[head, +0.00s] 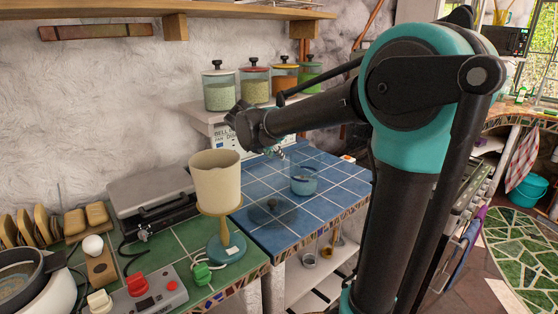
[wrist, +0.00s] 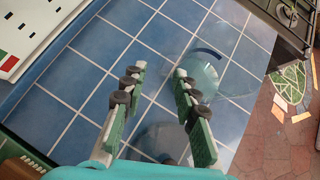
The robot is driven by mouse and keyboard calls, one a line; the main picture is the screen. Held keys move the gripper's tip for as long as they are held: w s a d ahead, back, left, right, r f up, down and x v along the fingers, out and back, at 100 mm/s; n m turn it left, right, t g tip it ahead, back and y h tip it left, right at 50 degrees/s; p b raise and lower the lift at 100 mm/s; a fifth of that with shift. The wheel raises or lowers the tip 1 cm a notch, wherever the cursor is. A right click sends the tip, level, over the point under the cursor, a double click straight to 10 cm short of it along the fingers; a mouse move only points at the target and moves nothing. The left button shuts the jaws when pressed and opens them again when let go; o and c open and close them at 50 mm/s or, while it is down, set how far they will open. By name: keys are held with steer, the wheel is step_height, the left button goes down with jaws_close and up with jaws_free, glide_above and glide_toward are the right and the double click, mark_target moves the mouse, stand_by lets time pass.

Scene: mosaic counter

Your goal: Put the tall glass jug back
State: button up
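A clear glass vessel with a bluish lower part, seemingly the jug, stands upright on the blue-tiled counter (head: 335,172); the glass jug (head: 303,181) is in the middle of the head view. In the wrist view the glass jug (wrist: 205,78) shows beyond the fingertips, right of centre, very see-through. My gripper (wrist: 157,77) is open, its two green fingers apart with only tiles visible between them. It is above the counter and apart from the jug. In the head view my arm's end hides most of the gripper.
A dark see-through round piece (head: 272,211) lies on the blue tiles, nearer than the jug. Lidded jars (head: 254,86) line a raised shelf behind. A stove (head: 470,180) is to the right.

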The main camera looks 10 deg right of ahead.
steer(key=shift+v, duration=2.1)
